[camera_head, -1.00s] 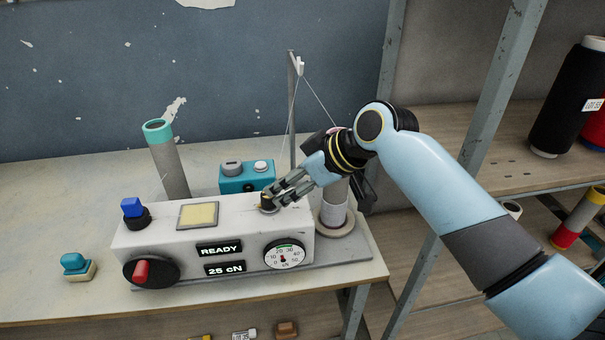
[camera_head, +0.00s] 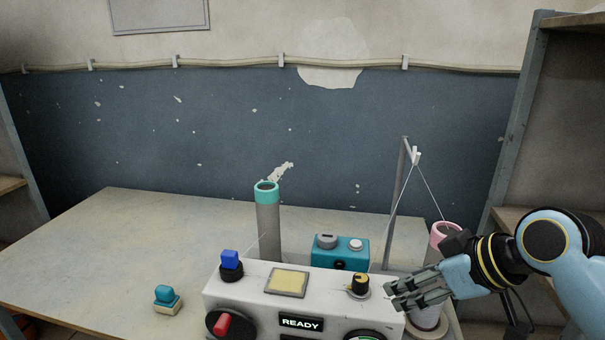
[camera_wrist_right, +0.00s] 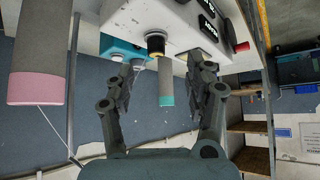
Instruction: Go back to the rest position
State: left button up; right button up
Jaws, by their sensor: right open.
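My right gripper (camera_head: 402,295) is open and empty. In the head view it is at the right end of the white machine (camera_head: 228,293), just right of the black and yellow knob (camera_head: 361,284) and apart from it. In the right wrist view the gripper (camera_wrist_right: 168,75) has its two fingers spread, with the knob (camera_wrist_right: 155,44) beyond and between them. My left gripper is not in view.
A grey tube with a teal top (camera_head: 267,215) stands behind the machine, beside a teal box (camera_head: 341,250). A thin post (camera_head: 396,205) carries thread. A small teal-topped block (camera_head: 168,299) sits on the table (camera_head: 100,250), whose left part is clear. Shelving (camera_head: 515,130) stands at right.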

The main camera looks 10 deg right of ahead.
jog(key=s+d+m+g+h, duration=0.2)
jog(key=s+d+m+h, duration=0.1)
jog(key=s, duration=0.9)
jog(key=s+d+m+g+h, duration=0.1)
jog(key=s+d+m+h, duration=0.2)
jog(key=s, duration=0.9)
notch_tip(320, 180, down, 36)
jog(key=s+d+g+b, duration=0.1)
jog(key=d+g+b, duration=0.1)
jog(key=b, duration=0.7)
jog(key=s+f+b, duration=0.4)
jog(key=s+f, duration=0.5)
jog(key=f, duration=0.3)
jog(key=s+d+f+g+b, duration=0.1)
jog(key=s+f+b, duration=0.3)
jog(key=s+f, duration=0.6)
notch_tip(320, 180, down, 3)
jog(key=shift+d+r+y, duration=0.15)
jog(key=shift+y, duration=0.15)
